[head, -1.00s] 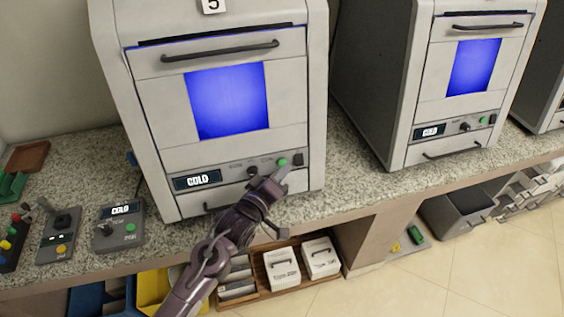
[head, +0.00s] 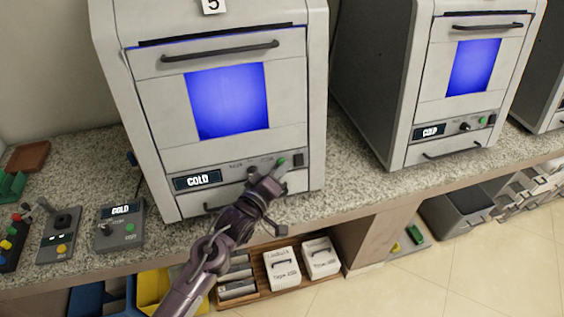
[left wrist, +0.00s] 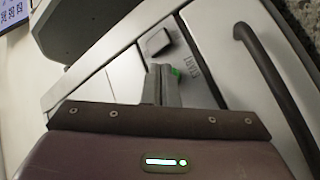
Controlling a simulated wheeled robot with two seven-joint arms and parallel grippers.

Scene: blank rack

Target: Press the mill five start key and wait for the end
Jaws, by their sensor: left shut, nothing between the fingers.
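The mill marked 5 (head: 150,100) stands on the counter, with a blue lit window (head: 227,101) and a display (head: 197,181) reading COLD. Its green start key (head: 281,161) is on the lower panel, right of a dark knob (head: 252,173). My left gripper (head: 279,170) is shut and empty, its tips at or just below the green key. In the left wrist view the shut fingers (left wrist: 162,84) lie right beside the green key (left wrist: 176,72), which is partly hidden; I cannot tell whether they touch. My right gripper is not in view.
A second similar mill (head: 415,90), also showing COLD, stands to the right. Small control boxes (head: 120,226) stand on the counter (head: 330,195) at left. White boxes in a wooden tray (head: 340,268) are below. The mill's lower handle (left wrist: 270,80) is close to the gripper.

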